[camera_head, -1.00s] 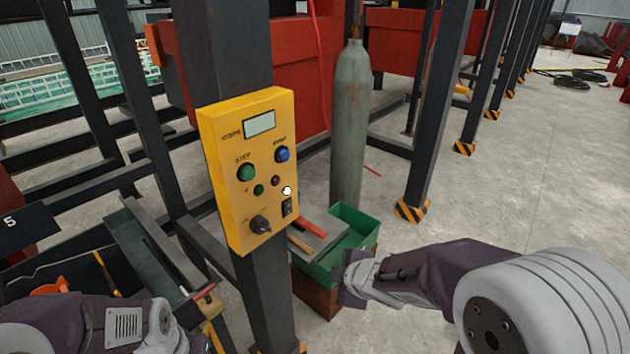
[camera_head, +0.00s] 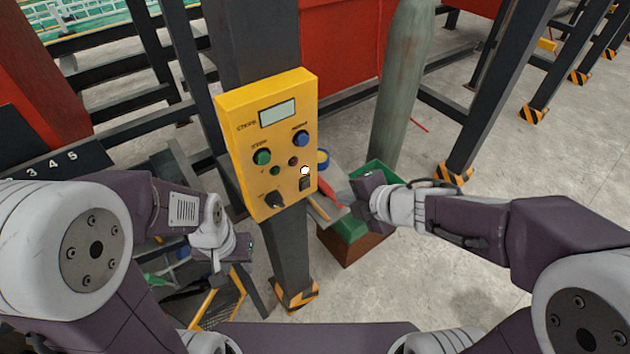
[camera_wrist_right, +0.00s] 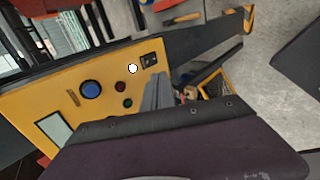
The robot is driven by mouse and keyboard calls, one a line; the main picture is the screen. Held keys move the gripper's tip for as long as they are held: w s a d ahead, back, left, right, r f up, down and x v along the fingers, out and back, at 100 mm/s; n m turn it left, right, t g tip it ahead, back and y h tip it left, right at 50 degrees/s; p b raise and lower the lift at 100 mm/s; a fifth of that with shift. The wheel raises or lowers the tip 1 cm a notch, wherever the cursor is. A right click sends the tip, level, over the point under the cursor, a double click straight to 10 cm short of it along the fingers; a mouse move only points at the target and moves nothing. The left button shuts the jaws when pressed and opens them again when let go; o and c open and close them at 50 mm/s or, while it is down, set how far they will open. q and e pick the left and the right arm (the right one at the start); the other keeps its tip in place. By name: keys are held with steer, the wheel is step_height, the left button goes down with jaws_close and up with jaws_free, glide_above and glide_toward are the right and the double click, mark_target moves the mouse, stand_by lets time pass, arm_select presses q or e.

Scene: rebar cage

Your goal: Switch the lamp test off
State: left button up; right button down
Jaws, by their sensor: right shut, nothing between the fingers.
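The yellow control box (camera_head: 243,140) is on a dark post. Its black rocker switch (camera_head: 305,184) is at the lower right, below a bright white lamp (camera_head: 304,170). In the right wrist view the rocker switch (camera_wrist_right: 149,60) and white lamp (camera_wrist_right: 132,68) are unobstructed; I cannot tell the switch position. My right gripper (camera_head: 364,187) is shut and empty, to the right of the box and apart from it. Its fingers (camera_wrist_right: 157,92) show near the panel's edge in the wrist view. My left gripper (camera_head: 246,246) is low, left of the post; its jaws are unclear.
The panel also has a display (camera_head: 278,113), a green button (camera_head: 262,157), a blue button (camera_head: 300,138), small green and red lamps, and a black knob (camera_head: 275,200). A green bin (camera_head: 352,226) and grey gas cylinder (camera_head: 400,90) stand behind, to the right.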

steer(key=p, duration=0.3)
glide_toward(306, 183)
steer(key=x, duration=0.5)
steer(key=shift+s+d+f, duration=0.1)
steer(key=shift+f, duration=0.25)
steer(key=shift+w+a, duration=0.2)
steer(key=shift+w, duration=0.2)
